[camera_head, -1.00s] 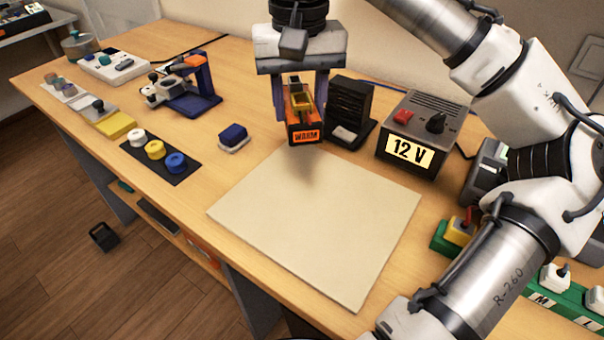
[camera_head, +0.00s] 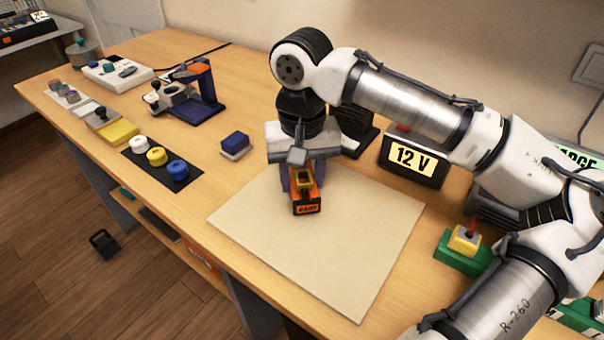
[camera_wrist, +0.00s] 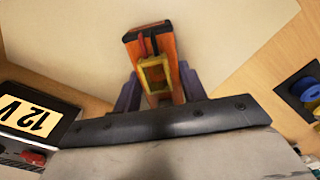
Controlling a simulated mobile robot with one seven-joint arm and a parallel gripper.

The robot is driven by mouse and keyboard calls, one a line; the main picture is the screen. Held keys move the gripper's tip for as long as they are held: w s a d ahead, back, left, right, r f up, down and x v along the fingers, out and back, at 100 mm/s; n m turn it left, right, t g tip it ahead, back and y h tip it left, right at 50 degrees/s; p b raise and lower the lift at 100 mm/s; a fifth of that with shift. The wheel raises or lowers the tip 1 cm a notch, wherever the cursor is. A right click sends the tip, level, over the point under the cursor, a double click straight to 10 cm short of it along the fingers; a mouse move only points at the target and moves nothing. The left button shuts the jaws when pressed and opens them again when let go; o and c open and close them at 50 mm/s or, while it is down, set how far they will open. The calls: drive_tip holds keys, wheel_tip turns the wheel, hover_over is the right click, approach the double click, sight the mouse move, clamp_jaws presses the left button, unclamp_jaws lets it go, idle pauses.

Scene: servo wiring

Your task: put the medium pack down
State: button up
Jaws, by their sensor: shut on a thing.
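The medium pack (camera_head: 306,200) is an orange and black block with a yellow connector frame on top and a small label on its front end. My gripper (camera_head: 300,181) is shut on it, a finger on each side. The pack is over the back left part of the beige mat (camera_head: 340,250); whether it touches the mat I cannot tell. In the wrist view the pack (camera_wrist: 164,45) sits between my purple fingers (camera_wrist: 157,90), with a red and a black lead by the yellow frame. Its underside is hidden.
The 12 V supply (camera_head: 412,160) stands behind the mat to the right. A blue block (camera_head: 235,142) lies left of my gripper. A black tray with white, yellow and blue spools (camera_head: 160,165) is further left. A green base with a yellow switch (camera_head: 463,245) stands right. The mat's front is clear.

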drive_tip(key=o, duration=1.3)
drive_tip(key=shift+f, duration=0.1)
drive_tip(key=shift+c, duration=0.2)
wheel_tip(320, 180, up, 12)
